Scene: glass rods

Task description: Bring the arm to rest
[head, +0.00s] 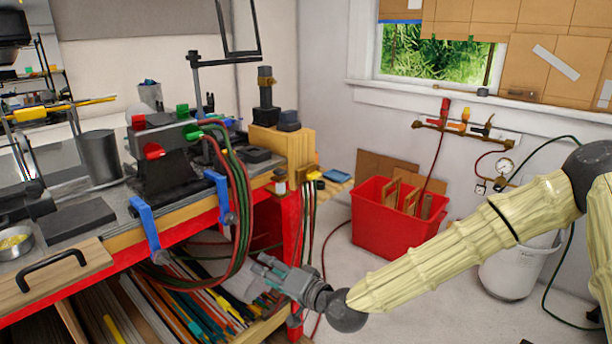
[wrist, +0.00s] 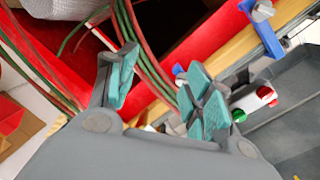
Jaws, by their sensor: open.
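My gripper (head: 262,277) is at the end of my outstretched arm, low in front of the red workbench edge in the head view. Its teal-padded fingers stand apart and hold nothing, as the wrist view (wrist: 158,92) shows. Behind the fingers in the wrist view are red and green hoses (wrist: 145,45); I cannot tell whether they touch the fingers. The same hoses (head: 243,190) hang in loops from the bench in the head view, just above my gripper.
The workbench (head: 185,215) carries a torch (head: 165,150), blue clamps (head: 146,228) and a grey pot (head: 100,157). Colored rods (head: 185,305) fill the shelf below, close to my gripper. A red bin (head: 372,225) and a white bucket (head: 512,268) stand on the floor behind my arm.

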